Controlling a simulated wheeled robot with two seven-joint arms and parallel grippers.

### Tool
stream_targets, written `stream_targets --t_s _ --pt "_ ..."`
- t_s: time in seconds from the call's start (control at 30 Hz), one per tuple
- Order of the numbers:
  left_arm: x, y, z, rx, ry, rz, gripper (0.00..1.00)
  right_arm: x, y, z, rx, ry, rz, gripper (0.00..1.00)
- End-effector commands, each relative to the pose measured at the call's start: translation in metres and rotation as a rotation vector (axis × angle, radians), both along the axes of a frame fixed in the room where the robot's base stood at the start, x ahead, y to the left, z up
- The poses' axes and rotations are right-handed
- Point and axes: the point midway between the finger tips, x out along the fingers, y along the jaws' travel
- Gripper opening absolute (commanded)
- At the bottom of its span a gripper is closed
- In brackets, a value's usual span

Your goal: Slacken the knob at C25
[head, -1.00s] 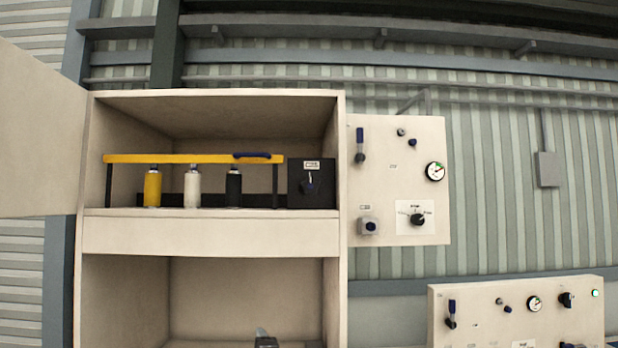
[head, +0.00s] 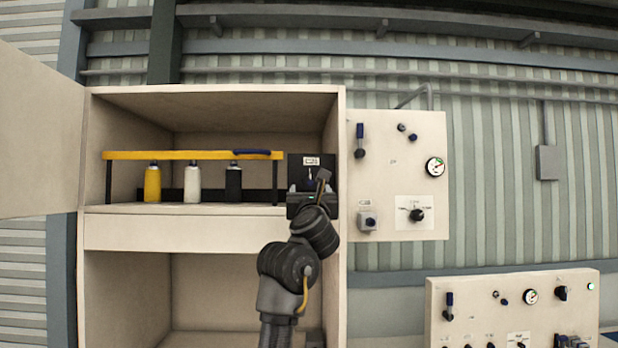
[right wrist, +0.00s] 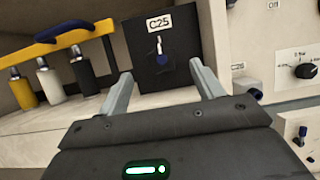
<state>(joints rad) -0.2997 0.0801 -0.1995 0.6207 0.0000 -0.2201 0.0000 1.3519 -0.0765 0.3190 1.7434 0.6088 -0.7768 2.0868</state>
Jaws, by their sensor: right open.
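The C25 knob (right wrist: 159,47) is a small dark blue handle with a pale pointer, on a black box (head: 298,163) at the right end of the cabinet's upper shelf. A white C25 label (right wrist: 160,23) is above it. My right gripper (right wrist: 160,78) is open in front of the box. In the right wrist view its two grey fingers stand apart, one on each side below the knob, with nothing between them. In the head view the right gripper (head: 310,188) covers the lower part of the box and most of the knob. My left gripper is not in view.
Yellow (head: 152,184), white (head: 192,184) and black (head: 233,184) bottles stand left of the box under a yellow bar (head: 190,156) with a blue handle. The cabinet's right wall (head: 341,130) is close beside the box. A control panel (head: 400,170) is to the right.

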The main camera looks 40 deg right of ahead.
Motion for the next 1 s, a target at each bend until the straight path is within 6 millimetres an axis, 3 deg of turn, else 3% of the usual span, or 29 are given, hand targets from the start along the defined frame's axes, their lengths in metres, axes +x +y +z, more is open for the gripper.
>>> stream_targets --t_s 0.1,0.4,0.83,1.0 --pt "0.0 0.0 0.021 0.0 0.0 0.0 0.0 0.018 -0.014 0.015 -0.001 0.007 -0.003 0.67" --pt "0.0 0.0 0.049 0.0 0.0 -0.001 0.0 0.052 -0.04 0.03 -0.002 0.005 -0.003 0.67" --pt "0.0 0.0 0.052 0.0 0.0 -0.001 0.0 0.06 -0.046 0.031 -0.001 0.001 -0.001 0.67" --pt "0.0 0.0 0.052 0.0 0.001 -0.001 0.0 0.06 -0.046 0.031 -0.002 0.002 -0.001 0.47"
